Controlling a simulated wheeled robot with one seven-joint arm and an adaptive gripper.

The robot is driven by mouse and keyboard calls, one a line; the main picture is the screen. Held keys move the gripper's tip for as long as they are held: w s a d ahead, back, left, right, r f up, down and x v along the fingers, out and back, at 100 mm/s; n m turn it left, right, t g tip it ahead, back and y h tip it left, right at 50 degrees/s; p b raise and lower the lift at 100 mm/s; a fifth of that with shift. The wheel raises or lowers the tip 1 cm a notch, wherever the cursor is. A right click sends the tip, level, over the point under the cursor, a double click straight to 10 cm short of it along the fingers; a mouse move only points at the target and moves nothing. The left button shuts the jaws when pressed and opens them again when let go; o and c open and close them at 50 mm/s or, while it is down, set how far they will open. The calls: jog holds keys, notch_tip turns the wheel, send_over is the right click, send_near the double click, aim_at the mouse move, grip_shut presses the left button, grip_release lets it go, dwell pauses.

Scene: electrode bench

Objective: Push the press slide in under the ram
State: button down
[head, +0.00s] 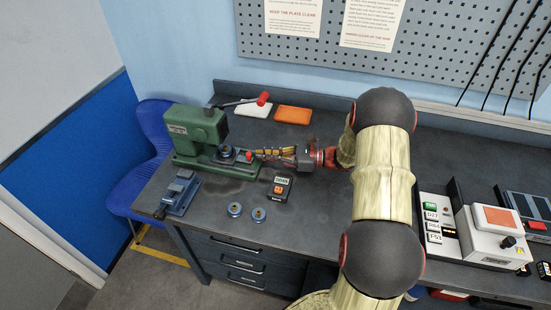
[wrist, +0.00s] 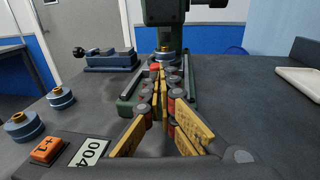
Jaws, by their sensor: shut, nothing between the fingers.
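The green press (head: 188,132) stands at the left of the bench, its head overhanging a flat green base. In the wrist view its ram (wrist: 165,36) hangs straight ahead. The press slide (head: 227,153) sits low on the base with a round blue-grey piece on it; a red knob (head: 249,155) is at its near end. The knob also shows in the wrist view (wrist: 154,67), partly hidden by my fingers. My gripper (head: 259,153) is shut and empty, level and low, its tips right at the knob. I cannot tell whether they touch, or how far under the ram the slide is.
A blue vise (head: 178,193) stands in front of the press. Two round blue-grey pieces (head: 234,209) and a labelled black box with an orange button (head: 281,189) lie near the front edge. White (head: 254,109) and orange (head: 293,114) trays lie behind. A red-tipped lever (head: 262,99) extends from the press.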

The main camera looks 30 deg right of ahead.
aim_at(250, 153)
jog(key=shift+w+a, duration=0.2)
jog(key=shift+a, duration=0.1)
jog(key=shift+w+a+r, duration=0.1)
jog(key=shift+w+a, duration=0.2)
jog(key=p+x, duration=0.1)
jog(key=x, duration=0.2)
jog(key=shift+w+d, duration=0.15)
jog(key=shift+d, duration=0.05)
